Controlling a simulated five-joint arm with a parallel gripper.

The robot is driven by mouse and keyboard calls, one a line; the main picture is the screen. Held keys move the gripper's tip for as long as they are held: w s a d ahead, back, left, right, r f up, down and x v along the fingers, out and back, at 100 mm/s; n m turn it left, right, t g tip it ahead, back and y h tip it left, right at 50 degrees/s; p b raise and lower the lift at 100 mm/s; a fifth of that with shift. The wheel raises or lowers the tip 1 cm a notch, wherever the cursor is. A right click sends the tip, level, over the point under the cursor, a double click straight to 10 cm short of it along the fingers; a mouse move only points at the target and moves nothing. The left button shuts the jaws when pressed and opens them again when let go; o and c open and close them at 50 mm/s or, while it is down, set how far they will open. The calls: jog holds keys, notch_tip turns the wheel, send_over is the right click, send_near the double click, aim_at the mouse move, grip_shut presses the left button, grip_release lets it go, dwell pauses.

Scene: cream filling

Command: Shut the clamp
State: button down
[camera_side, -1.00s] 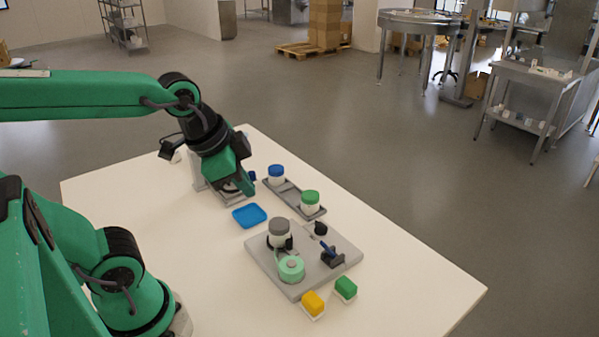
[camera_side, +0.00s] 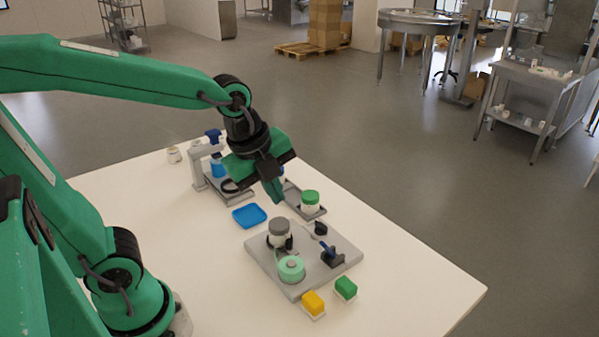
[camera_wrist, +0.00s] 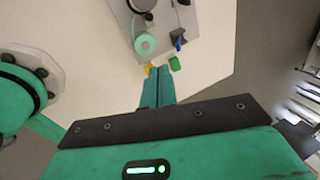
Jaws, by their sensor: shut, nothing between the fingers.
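The clamp, which I take to be the small black fixture with a blue handle (camera_side: 331,254), sits at the right of the grey plate (camera_side: 265,264). Its handle looks tilted up to the left; whether it is fully open is hard to tell. The clamp also shows in the wrist view (camera_wrist: 177,39), just beyond my fingers. A grey-lidded jar (camera_side: 279,229) and a mint-green round piece (camera_side: 291,268) share the plate. My gripper (camera_side: 279,200) is shut and empty, in the air behind the plate, well apart from the clamp. In the wrist view its fingertips (camera_wrist: 159,70) are together.
A blue tray (camera_side: 249,215) lies left of the plate. A green-lidded jar (camera_side: 310,199) stands on a strip behind it. A grey stand (camera_side: 199,168) is at the back left. Yellow (camera_side: 313,302) and green (camera_side: 346,287) blocks lie in front. The table's right side is clear.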

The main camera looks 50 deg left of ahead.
aim_at(329, 250)
jog(key=w+d+f+m+g, duration=0.1)
jog(key=w+d+f+m, duration=0.3)
jog(key=m, duration=1.2)
jog(key=shift+w+f+m+g, duration=0.4)
jog(key=shift+w+f, duration=0.1)
jog(key=shift+w, duration=0.05)
jog(key=shift+d, duration=0.1)
jog(key=shift+w+f, duration=0.3)
jog(key=shift+f, duration=1.35)
jog(key=shift+w+f, duration=0.3)
jog(key=shift+f, duration=1.35)
jog(key=shift+w+f, duration=0.3)
jog(key=shift+f, duration=1.35)
